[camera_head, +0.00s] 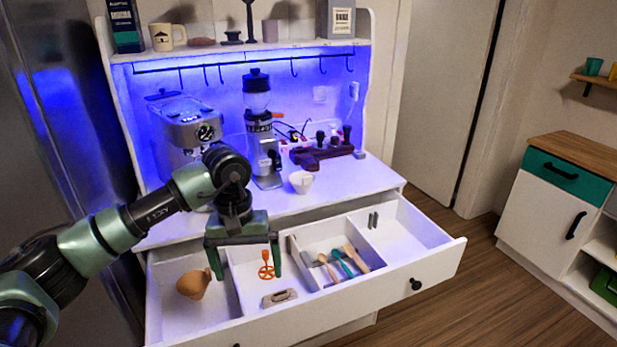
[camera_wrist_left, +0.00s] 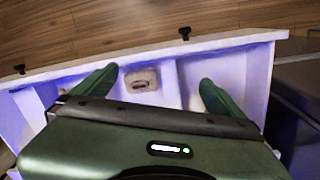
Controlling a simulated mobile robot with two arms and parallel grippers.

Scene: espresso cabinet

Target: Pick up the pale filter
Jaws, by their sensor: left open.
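A pale, flat piece with a darker middle, which I take for the pale filter (camera_head: 279,298), lies in the second compartment from the left of the open drawer (camera_head: 400,291), near its front wall. It also shows in the left wrist view (camera_wrist_left: 141,80), between the fingers in the picture and nearer the left one. My left gripper (camera_head: 248,277) is open and empty, pointing down over the drawer; its fingers also show in the left wrist view (camera_wrist_left: 158,76). It is apart from the pale piece, behind it. My right gripper is not in view.
An orange tool (camera_head: 266,266) stands behind the pale piece, near my right-hand finger. A brown rounded object (camera_head: 194,284) lies in the left compartment. Several utensils (camera_head: 341,262) fill the compartment to the right. A white cup (camera_head: 302,181) stands on the counter above.

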